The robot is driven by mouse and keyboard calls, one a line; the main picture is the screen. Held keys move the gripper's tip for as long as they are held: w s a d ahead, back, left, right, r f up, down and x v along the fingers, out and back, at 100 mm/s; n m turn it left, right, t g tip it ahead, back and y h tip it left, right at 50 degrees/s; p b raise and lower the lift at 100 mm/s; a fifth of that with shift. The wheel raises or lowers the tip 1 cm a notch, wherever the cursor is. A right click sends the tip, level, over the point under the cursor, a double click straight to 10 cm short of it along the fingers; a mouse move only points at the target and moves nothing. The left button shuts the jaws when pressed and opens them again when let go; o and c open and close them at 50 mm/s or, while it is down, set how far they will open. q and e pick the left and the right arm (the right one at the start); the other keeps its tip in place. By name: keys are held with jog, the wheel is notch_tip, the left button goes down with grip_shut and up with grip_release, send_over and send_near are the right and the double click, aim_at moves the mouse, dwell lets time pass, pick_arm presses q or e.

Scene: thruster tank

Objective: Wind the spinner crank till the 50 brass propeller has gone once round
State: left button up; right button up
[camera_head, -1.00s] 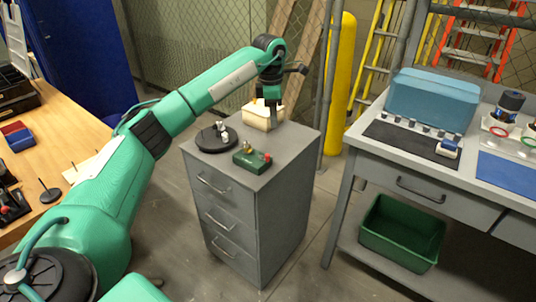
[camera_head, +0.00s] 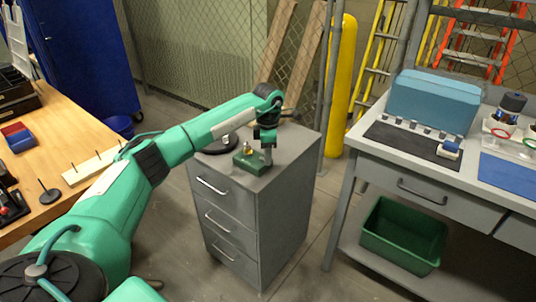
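A small green block (camera_head: 248,163) with a brass-coloured piece (camera_head: 248,149) on its top stands on the grey drawer cabinet (camera_head: 285,155). It looks like the spinner. My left gripper (camera_head: 267,158) points down at the block's right end, where a red knob was visible earlier. The gripper now covers that knob. Whether its fingers are open, shut or touching the knob is too small to tell. A dark round disc (camera_head: 213,148) bearing small pale metal parts lies behind and left of the block, partly behind my arm. My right gripper is out of view.
A wooden bench (camera_head: 65,155) with tools is at left. A grey workbench (camera_head: 365,146) at right carries a blue-teal case (camera_head: 432,100) and small parts. A green bin (camera_head: 400,235) sits on its lower shelf. A yellow post (camera_head: 340,80) stands behind.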

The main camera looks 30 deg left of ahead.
pick_arm(q)
jog(key=shift+f, duration=0.25)
grip_shut()
